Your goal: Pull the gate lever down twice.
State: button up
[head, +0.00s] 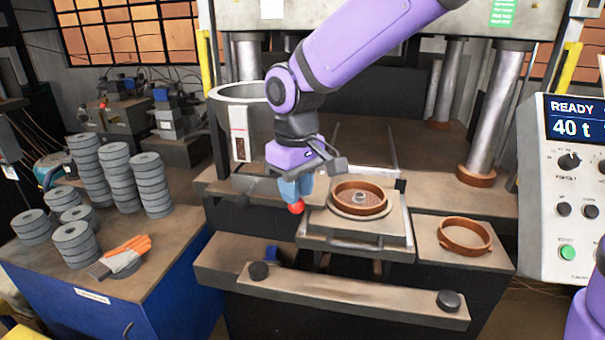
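A red ball-shaped knob (296,207), which looks like the end of the gate lever, shows just under the fingers of my gripper (294,192). The rest of the lever is hidden behind my gripper and wrist. My gripper points down, left of the round brown-rimmed mould, with its blue-grey fingers at or touching the knob. I cannot tell whether they are closed on it. A pale round hopper (238,130) stands behind and to the left, partly hidden by my arm.
The brown-rimmed mould (359,198) sits on a plate with a front handle. A loose brown ring (465,235) lies to its right. Stacks of grey discs (151,185) and an orange-grey glove (122,257) are on the left bench. A control panel (565,200) reads READY 40 t.

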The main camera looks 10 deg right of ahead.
jog(key=shift+r, duration=3.5)
jog(key=shift+f, duration=0.1)
jog(key=shift+f, duration=5.25)
jog(key=shift+r, duration=5.35)
jog(key=shift+d, duration=0.1)
